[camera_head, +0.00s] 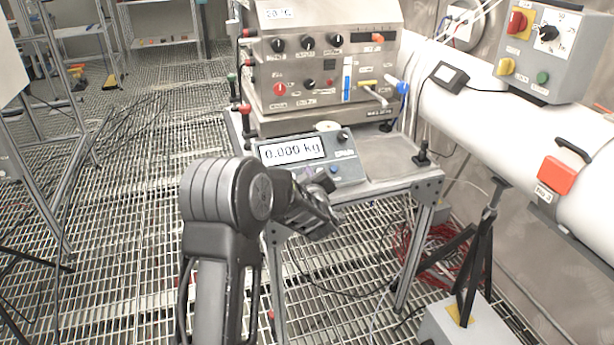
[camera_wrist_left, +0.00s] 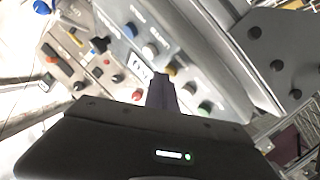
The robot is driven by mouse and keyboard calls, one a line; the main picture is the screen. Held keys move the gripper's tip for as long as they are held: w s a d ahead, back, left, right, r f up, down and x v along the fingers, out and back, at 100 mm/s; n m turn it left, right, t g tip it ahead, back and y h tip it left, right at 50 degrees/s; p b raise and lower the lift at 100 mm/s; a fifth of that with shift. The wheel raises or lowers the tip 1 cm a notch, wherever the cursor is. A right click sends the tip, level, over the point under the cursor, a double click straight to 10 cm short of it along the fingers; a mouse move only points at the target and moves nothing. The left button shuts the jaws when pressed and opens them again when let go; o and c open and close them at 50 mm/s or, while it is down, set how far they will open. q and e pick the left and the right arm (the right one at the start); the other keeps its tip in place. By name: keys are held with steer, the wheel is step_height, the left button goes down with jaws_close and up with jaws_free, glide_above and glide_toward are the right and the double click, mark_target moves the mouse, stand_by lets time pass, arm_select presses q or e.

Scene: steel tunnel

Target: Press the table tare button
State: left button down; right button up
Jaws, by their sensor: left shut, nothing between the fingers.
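The table (camera_head: 395,160) carries a grey-blue scale console (camera_head: 345,165) with a lit display (camera_head: 290,152) reading 0.000 kg. A blue button (camera_head: 333,168) and a black knob (camera_head: 342,135) sit on its face. I cannot read which control is marked tare. My left gripper (camera_head: 325,215) is at the console's near edge in the head view and hides part of it. Contact cannot be told. My right gripper is out of view.
A steel instrument box (camera_head: 320,70) with knobs stands behind the console. A white pipe (camera_head: 470,105) with a grey control box (camera_head: 548,50) runs along the right. A black tripod stand (camera_head: 475,250) is at the lower right. Grated floor lies open at left.

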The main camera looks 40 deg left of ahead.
arm_select(q)
steer(key=shift+r, duration=0.15)
steer(key=shift+s+d+r, duration=0.15)
steer(key=shift+d+r, duration=0.05)
steer(key=shift+r, duration=0.05)
stand_by(0.5)
steer(key=d+r+p, duration=0.1)
steer(key=s+d+r+p, duration=0.1)
steer(key=r, duration=0.1)
steer(key=s+r+p, duration=0.1)
steer(key=r+p, duration=0.1)
steer(key=shift+d, duration=0.4)
steer(key=shift+f, duration=0.15)
stand_by(0.5)
